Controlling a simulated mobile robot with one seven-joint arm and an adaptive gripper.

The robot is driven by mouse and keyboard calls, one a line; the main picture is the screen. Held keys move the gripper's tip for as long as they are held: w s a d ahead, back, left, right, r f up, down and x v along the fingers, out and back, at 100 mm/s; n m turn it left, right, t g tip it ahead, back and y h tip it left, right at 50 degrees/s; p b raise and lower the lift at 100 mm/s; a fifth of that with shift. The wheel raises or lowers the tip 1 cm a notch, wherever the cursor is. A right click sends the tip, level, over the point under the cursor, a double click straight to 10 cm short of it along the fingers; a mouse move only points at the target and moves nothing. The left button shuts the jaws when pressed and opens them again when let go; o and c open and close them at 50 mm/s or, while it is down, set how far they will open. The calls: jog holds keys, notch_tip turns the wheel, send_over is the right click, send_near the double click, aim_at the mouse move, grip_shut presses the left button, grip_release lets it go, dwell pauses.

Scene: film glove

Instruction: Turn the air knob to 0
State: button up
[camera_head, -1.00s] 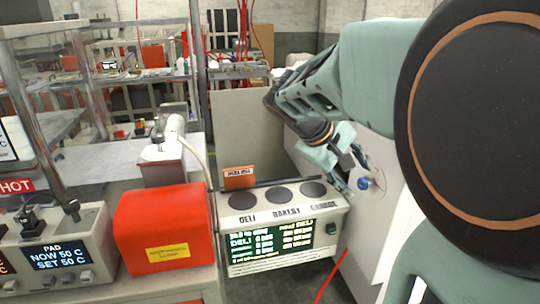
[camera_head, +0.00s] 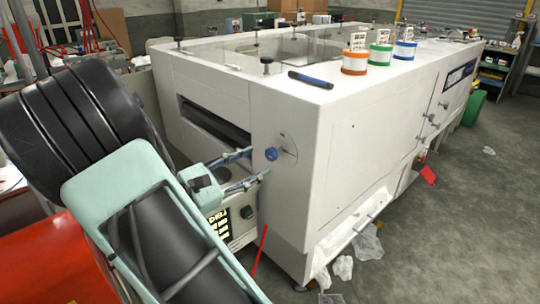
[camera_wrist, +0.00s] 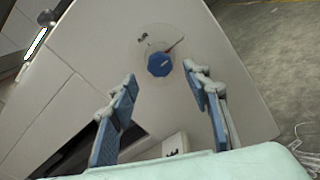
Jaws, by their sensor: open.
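The air knob (camera_head: 271,154) is a small blue knob on the end face of the white cabinet machine (camera_head: 331,164). In the wrist view the knob (camera_wrist: 160,64) sits on a round pale dial with a red pointer line running to its upper right; the dial's markings are too small to read. My gripper (camera_head: 256,163) is open, its two blue-padded fingers pointing at the knob. In the wrist view the fingers (camera_wrist: 165,80) lie left and right of the knob. I cannot tell whether the tips reach around it; no contact shows.
Orange, green and blue rolls (camera_head: 380,55) and a dark blue tool (camera_head: 311,79) lie on the machine's top. A red cover (camera_head: 50,262) is at the lower left. Crumpled film (camera_head: 367,243) lies by the machine's foot. The floor at right is mostly clear.

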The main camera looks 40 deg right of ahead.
aim_at(268, 155)
jog(key=d, duration=0.7)
jog(key=shift+w, duration=0.3)
jog(key=c, duration=1.2)
